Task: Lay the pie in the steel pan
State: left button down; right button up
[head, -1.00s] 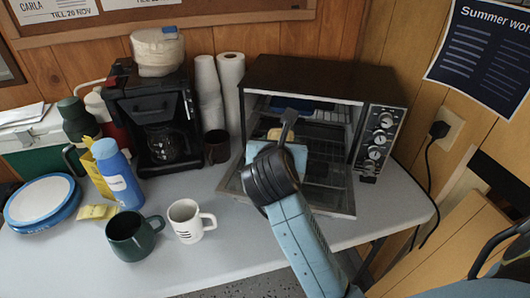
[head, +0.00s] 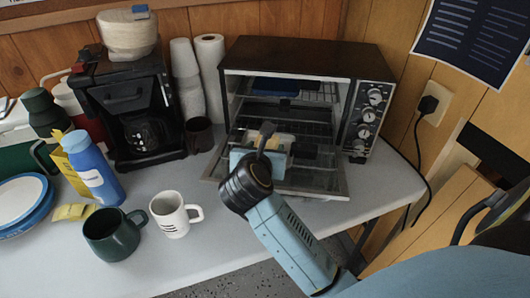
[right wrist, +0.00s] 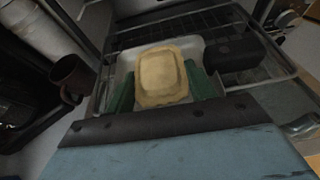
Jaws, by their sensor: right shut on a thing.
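The pie (right wrist: 162,72) is a small golden rectangle with a raised rim. My right gripper (right wrist: 163,92) is shut on it, with a green pad on each side. In the head view my right gripper (head: 262,158) is over the toaster oven's open door, and only a yellowish part of the pie (head: 284,138) shows past it. A pale grey pan (right wrist: 124,74), seemingly the steel pan, lies behind and below the pie in the wrist view. I cannot tell whether they touch. My left gripper is out of view.
The toaster oven (head: 300,55) has wire racks and a dark blue flat thing (head: 275,87) inside. A white mug (head: 170,216), green mug (head: 112,236) and brown mug (head: 199,135) stand left of the door. A coffee maker (head: 125,95) is at the back.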

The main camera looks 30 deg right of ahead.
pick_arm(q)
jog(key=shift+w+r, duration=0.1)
pick_arm(e)
jog(key=shift+f, duration=0.15)
jog(key=shift+f, duration=0.1)
jog(key=o, duration=1)
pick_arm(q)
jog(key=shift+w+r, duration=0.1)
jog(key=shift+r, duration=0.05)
pick_arm(e)
jog(key=shift+o, duration=0.2)
jog(key=shift+s+a+r, duration=0.15)
jog(key=shift+a+r, duration=0.05)
jog(key=shift+r, duration=0.05)
pick_arm(q)
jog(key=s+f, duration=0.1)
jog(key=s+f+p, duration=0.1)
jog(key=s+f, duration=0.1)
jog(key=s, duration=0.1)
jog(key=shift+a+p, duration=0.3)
jog(key=shift+p, duration=0.1)
pick_arm(e)
jog(key=v, duration=1.1)
jog(key=shift+s, duration=0.2)
jog(key=shift+a, duration=0.1)
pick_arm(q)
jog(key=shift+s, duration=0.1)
